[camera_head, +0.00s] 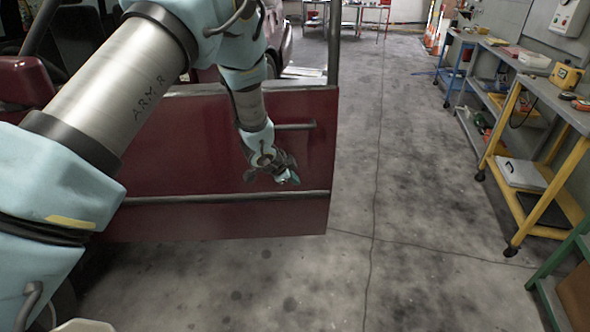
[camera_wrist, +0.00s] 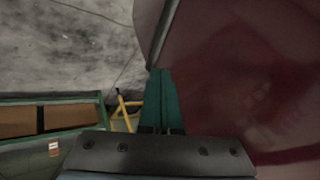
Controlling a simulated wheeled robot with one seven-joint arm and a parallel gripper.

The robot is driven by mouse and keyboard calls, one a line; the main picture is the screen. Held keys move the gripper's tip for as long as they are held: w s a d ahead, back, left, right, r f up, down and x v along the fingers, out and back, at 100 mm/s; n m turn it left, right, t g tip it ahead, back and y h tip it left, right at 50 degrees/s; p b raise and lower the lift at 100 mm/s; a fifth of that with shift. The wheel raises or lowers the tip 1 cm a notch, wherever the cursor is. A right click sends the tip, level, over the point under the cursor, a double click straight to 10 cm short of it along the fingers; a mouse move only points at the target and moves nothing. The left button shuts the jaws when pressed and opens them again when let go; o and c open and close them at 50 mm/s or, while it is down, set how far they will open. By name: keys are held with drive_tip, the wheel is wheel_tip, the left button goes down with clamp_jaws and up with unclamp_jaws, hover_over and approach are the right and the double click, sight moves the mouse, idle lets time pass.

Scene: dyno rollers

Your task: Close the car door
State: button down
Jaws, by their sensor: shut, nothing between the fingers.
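The red car door (camera_head: 190,170) stands open in the head view, with a dark trim strip along its lower part and a handle (camera_head: 297,126) near its right edge. My gripper (camera_head: 288,179) is in front of the door's outer face, below the handle and just above the trim strip. Its fingers are shut and empty. In the wrist view the green fingers (camera_wrist: 161,100) lie together, and the red door panel (camera_wrist: 245,70) fills the right side very close to them. I cannot tell whether the fingertips touch the door. My arm hides the door's upper left part.
A yellow-legged workbench (camera_head: 545,165) with tools stands along the right wall, with a green-framed bench (camera_head: 560,262) nearer. The concrete floor (camera_head: 400,200) between door and benches is clear. Orange cones (camera_head: 437,30) stand far back.

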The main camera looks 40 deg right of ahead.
sight(301, 177)
drive_tip(key=shift+w+d+f+p, duration=0.3)
drive_tip(key=shift+w+d+p, duration=0.35)
drive_tip(key=shift+w+d, duration=0.25)
drive_tip(key=shift+w+d+f+p, duration=0.3)
drive_tip(key=shift+w+d+p, duration=0.35)
drive_tip(key=shift+w+d, duration=0.25)
